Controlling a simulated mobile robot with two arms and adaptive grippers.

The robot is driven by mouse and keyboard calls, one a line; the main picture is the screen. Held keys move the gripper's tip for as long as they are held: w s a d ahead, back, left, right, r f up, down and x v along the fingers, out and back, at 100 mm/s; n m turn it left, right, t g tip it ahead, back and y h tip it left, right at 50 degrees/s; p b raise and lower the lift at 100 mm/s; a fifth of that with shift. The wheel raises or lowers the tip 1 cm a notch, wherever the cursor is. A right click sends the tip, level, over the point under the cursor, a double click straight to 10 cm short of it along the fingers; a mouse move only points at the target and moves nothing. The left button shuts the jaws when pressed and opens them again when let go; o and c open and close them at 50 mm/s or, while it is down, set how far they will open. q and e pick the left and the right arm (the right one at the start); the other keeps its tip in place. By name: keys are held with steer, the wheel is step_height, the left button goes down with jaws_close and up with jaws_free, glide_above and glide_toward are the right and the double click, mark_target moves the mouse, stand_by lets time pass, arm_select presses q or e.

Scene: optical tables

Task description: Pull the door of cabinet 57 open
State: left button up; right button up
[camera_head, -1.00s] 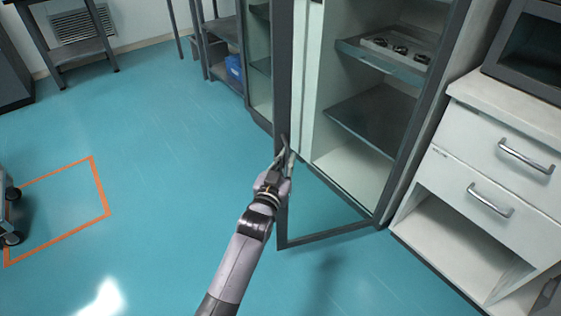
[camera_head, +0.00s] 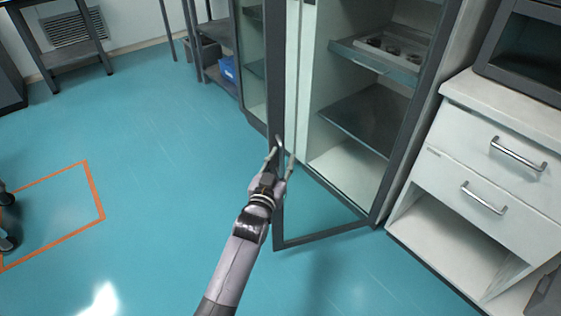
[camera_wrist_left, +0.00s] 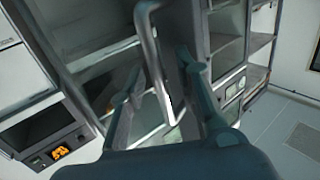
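The cabinet door (camera_head: 276,90) has a dark grey frame around glass. It stands swung out from the cabinet (camera_head: 412,110), whose shelves show behind and beside it. I cannot read a number on it. The door's metal handle (camera_head: 279,141) is on its free edge; it also shows as a bent bar in the left wrist view (camera_wrist_left: 151,45). My left gripper (camera_head: 280,160) is open at the handle's lower part, one finger on each side of the bar in the left wrist view (camera_wrist_left: 160,92). I cannot tell whether a finger touches it. My right gripper is out of view.
White drawers (camera_head: 480,175) with metal handles stand right of the cabinet, a dark appliance (camera_head: 525,50) on top. Grey shelving with a blue box (camera_head: 229,69) stands behind the door. The turquoise floor (camera_head: 150,150) to the left is mostly free, with an orange-marked outline.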

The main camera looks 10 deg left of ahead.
arm_select(q)
steer(key=shift+s, duration=0.1)
steer(key=s+a, duration=0.2)
steer(key=s, duration=0.9)
steer(key=shift+s, duration=0.35)
